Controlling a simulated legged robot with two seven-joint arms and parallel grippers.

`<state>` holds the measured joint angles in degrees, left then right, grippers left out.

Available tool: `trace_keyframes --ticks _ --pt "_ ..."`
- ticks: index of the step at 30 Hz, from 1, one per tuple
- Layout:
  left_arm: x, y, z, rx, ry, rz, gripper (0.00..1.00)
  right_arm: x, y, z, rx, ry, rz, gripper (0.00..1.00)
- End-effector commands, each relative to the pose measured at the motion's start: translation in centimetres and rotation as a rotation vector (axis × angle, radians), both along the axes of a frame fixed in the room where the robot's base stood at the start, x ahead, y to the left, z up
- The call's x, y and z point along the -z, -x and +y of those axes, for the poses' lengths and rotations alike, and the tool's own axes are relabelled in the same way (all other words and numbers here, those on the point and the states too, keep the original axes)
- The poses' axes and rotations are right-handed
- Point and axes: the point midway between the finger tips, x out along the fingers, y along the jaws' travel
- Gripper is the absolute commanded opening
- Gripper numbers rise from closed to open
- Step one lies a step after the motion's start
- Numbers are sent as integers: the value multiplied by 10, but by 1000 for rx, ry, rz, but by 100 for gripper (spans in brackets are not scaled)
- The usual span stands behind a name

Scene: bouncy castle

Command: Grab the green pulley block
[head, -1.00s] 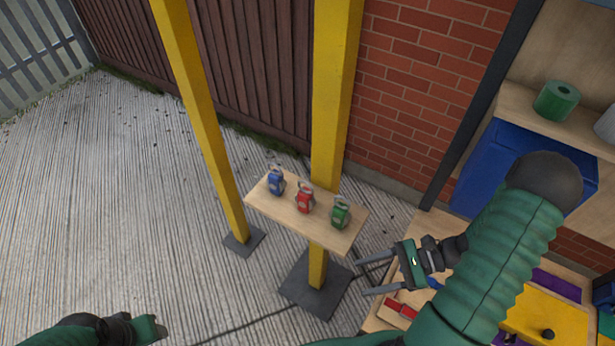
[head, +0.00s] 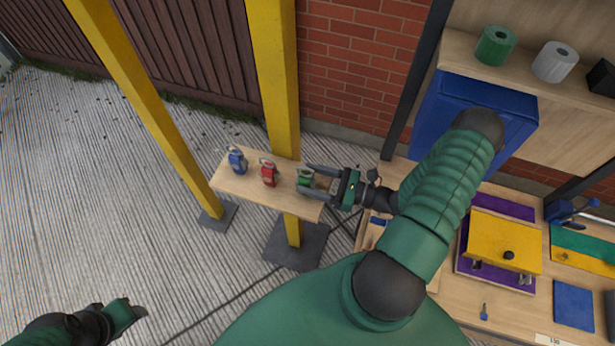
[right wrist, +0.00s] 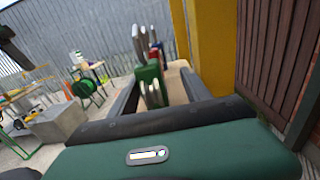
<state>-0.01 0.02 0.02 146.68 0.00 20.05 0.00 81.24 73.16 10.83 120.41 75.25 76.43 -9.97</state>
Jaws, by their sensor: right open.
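The green pulley block (head: 305,178) stands at the right end of a small wooden shelf (head: 248,189) fixed to a yellow post. My right gripper (head: 309,179) is open, with its fingers reaching in from the right on either side of the green block. In the right wrist view the green block (right wrist: 149,82) shows between the two fingers; I cannot tell whether they touch it. A red pulley block (head: 268,173) and a blue one (head: 237,160) stand to its left on the shelf. My left gripper (head: 138,310) is low at the left, far from the shelf; its jaws are unclear.
Yellow posts (head: 272,90) rise beside and behind the shelf. A workbench at the right holds a yellow box (head: 505,241), and a blue cabinet (head: 470,115) stands behind it. A green roll (head: 495,46) is on the upper shelf. The ribbed floor at the left is clear.

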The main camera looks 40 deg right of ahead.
Motion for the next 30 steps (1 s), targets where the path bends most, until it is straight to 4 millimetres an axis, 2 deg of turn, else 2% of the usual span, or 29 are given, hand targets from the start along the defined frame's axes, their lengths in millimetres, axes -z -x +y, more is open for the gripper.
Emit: trace_keyframes --ticks 1,2,6,13,26,30 --pt "-11 0 0 0 0 0 48 -8 -8 7 -5 -4 0 56" --pt "-15 0 0 0 0 0 48 -9 -13 11 -5 -3 1 56" --pt "-18 0 0 0 0 -1 48 -6 -31 23 -3 3 1 56" --pt "-17 0 0 -1 0 0 48 -3 -34 21 -2 1 0 56" --pt "-17 0 0 0 0 0 48 -2 -33 20 -1 1 2 1" --pt "-17 0 0 0 0 0 48 -2 -33 21 -1 3 4 0"
